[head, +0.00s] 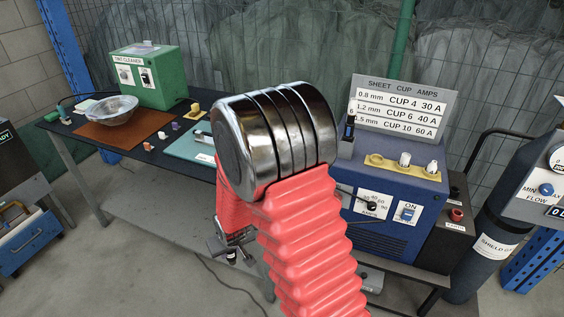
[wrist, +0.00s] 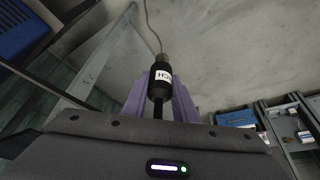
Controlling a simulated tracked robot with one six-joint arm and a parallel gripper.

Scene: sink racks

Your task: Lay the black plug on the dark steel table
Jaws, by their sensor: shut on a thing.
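The black plug (wrist: 160,84) with a white label sits between the purple fingers of my gripper (wrist: 158,92) in the wrist view. A thin cable runs up from its end. My gripper is shut on it. In the head view my gripper (head: 234,252) hangs low behind the red arm sleeve, in front of the workbenches and below their top level. The plug cannot be made out clearly there. The dark steel table (head: 62,123) stands at the left, its right part hidden by my arm.
A blue welding machine (head: 395,200) stands right of my arm. A cable (head: 215,275) trails over the floor.

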